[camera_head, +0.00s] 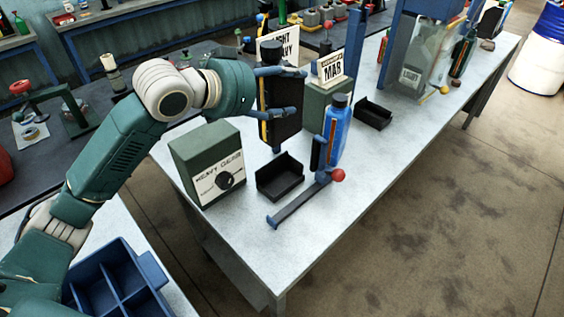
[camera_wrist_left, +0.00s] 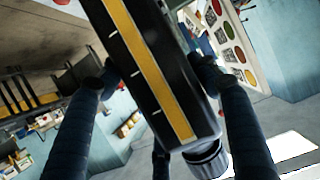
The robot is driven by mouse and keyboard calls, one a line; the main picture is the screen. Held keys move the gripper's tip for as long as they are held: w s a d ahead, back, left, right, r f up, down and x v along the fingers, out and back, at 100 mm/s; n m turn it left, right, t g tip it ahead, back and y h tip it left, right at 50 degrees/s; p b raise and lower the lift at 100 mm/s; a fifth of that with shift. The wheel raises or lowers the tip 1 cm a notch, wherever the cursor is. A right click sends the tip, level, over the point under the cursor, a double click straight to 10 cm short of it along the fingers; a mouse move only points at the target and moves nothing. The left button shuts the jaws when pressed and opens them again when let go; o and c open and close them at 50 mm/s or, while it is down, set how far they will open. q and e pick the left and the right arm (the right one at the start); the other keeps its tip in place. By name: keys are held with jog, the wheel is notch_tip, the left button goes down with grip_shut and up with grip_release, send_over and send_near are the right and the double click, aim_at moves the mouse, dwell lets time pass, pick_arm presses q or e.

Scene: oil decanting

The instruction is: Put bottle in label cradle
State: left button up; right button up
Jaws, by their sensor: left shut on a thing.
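My left gripper (camera_head: 288,93) is shut around a black bottle (camera_head: 283,104) with a yellow stripe down its side. The bottle is held upright above the bench, with its dark cap at the top. In the left wrist view the bottle (camera_wrist_left: 150,65) lies between both fingers of the gripper (camera_wrist_left: 160,75), and its ridged cap shows at the lower right. A black open-topped tray (camera_head: 280,178) stands on the bench below and in front of the bottle. A second black tray (camera_head: 373,113) stands farther right. I cannot tell which fixture is the label cradle. My right gripper is not in view.
A blue bottle (camera_head: 338,132) stands beside a blue lever fixture with a red knob (camera_head: 338,175). A green box with a sign (camera_head: 318,105) is behind. The bench's front right is clear.

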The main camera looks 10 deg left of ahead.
aim_at(283, 134)
pick_arm(q)
notch_tip(283, 134, down, 13)
jog(key=shift+r+p, duration=0.2)
jog(key=shift+p, duration=0.4)
notch_tip(283, 134, down, 4)
jog(key=shift+f, duration=0.25)
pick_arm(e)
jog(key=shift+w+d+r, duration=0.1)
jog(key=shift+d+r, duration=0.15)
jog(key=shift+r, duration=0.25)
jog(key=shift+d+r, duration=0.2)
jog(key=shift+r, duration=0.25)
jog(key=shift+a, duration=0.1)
pick_arm(q)
jog(key=o, duration=1.9)
jog(key=shift+s+f, duration=0.1)
jog(key=shift+f, duration=0.2)
jog(key=shift+o, duration=0.2)
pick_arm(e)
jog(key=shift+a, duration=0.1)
pick_arm(q)
jog(key=shift+a, duration=0.1)
